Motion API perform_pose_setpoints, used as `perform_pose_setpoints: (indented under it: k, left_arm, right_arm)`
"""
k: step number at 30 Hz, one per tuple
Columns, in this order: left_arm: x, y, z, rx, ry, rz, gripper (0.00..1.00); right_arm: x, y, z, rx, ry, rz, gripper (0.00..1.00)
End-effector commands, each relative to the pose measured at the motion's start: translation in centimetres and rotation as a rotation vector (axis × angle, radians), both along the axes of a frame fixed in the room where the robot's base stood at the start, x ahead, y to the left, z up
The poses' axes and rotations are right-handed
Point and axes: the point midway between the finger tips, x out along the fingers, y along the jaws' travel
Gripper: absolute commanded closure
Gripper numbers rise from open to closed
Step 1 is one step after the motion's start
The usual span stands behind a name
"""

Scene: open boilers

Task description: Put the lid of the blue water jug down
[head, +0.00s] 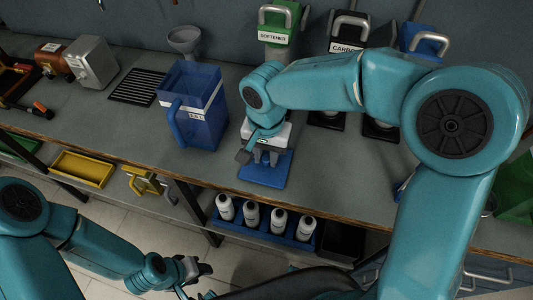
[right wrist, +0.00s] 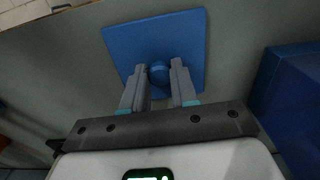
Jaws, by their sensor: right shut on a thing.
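The blue jug lid (head: 262,176) is a flat square plate with a round knob. It is at the front part of the bench top, right of the blue water jug (head: 205,125). My right gripper (head: 266,158) points down and is shut on the lid's knob; the right wrist view shows its fingers (right wrist: 160,75) on both sides of the knob and the lid (right wrist: 185,40) level with the grey surface. I cannot tell whether the lid touches the bench. The jug stands upright with its top open. My left gripper (head: 198,268) is low in front of the bench, its jaws unclear.
A black grate (head: 138,87), a grey funnel (head: 185,40) and a metal box (head: 92,62) stand left and behind. A green softener container (head: 278,25) stands at the back. Below are a yellow tray (head: 83,169) and several white bottles (head: 252,217). The bench left of the jug's front is clear.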

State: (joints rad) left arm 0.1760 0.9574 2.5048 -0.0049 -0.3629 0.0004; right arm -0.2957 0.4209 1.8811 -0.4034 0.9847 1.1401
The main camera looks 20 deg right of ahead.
Motion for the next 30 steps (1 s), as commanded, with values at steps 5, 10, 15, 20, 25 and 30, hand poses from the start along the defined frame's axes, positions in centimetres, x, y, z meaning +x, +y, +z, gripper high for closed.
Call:
perform_pose_setpoints:
  k: [5, 10, 15, 20, 25, 30]
  left_arm:
    - [0.0, 0.0, 0.0, 0.0, 0.0, 0.0, 0.57]
    - [0.0, 0.0, -0.3, 0.0, 0.0, 0.0, 0.57]
    - [0.0, 0.0, -0.3, 0.0, 0.0, 0.0, 0.57]
    - [0.0, 0.0, -0.3, 0.0, 0.0, 0.0, 0.57]
    - [0.0, 0.0, 0.3, 0.0, 0.0, 0.0, 0.57]
    - [0.0, 0.0, 0.3, 0.0, 0.0, 0.0, 0.57]
  right_arm:
    - [0.0, -0.1, -0.2, 0.001, -0.002, 0.0, 1.0]
    - [0.0, 0.0, -0.5, 0.0, -0.001, 0.0, 1.0]
    - [0.0, 0.0, -0.5, 0.0, -0.001, 0.0, 0.47]
    - [0.0, 0.0, -0.5, 0.0, -0.001, 0.0, 0.47]
    - [0.0, 0.0, 0.2, 0.0, -0.001, 0.0, 0.47]
    - [0.1, 0.0, 3.0, 0.002, -0.006, 0.0, 0.47]
